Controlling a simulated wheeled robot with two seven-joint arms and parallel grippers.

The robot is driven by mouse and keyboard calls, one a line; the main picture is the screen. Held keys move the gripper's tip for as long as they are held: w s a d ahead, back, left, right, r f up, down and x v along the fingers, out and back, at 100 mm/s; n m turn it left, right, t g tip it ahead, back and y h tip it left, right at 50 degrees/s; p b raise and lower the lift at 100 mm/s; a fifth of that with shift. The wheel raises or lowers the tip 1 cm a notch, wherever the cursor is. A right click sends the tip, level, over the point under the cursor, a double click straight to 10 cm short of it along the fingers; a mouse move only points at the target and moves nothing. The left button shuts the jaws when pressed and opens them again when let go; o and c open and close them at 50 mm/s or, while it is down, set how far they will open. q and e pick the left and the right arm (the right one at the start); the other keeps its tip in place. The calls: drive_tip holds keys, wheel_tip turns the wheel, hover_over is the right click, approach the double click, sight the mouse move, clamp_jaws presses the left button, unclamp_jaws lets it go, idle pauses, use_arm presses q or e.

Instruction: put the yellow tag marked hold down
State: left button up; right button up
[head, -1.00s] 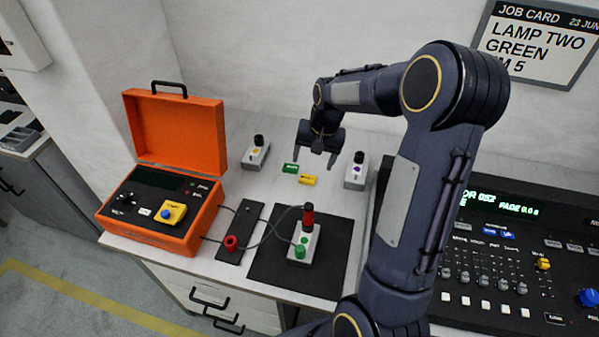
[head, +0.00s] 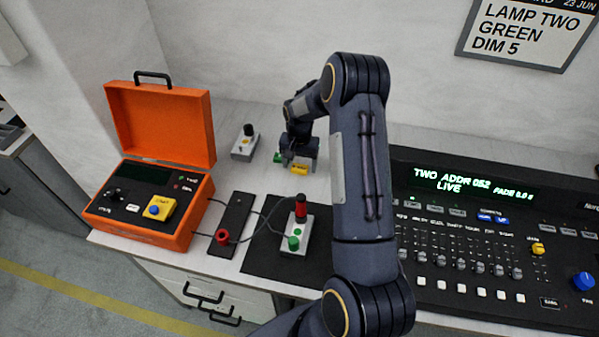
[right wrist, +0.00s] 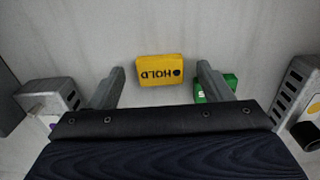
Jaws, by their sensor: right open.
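The yellow tag marked HOLD (head: 299,170) lies on the white bench top; its lettering reads upside down in the right wrist view (right wrist: 160,70). My right gripper (head: 297,158) is open just above and behind it. In the right wrist view the tag shows between the two fingertips (right wrist: 160,80), with a gap on each side and nothing held. A green tag (right wrist: 216,88) lies close by, partly hidden by one finger; in the head view a bit of it (head: 278,157) shows left of the gripper. My left gripper is out of view.
A grey unit with a black knob (head: 245,144) stands left of the tags. An open orange case (head: 160,128) is farther left. A unit with a red-topped part (head: 297,236) stands on a black mat (head: 262,262). A black console (head: 490,240) fills the right.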

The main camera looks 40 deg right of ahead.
drive_tip(key=shift+f, duration=0.5)
drive_tip(key=shift+r, duration=0.1)
drive_tip(key=c, duration=1.1)
drive_tip(key=shift+r, duration=0.1)
drive_tip(key=shift+c, duration=0.2)
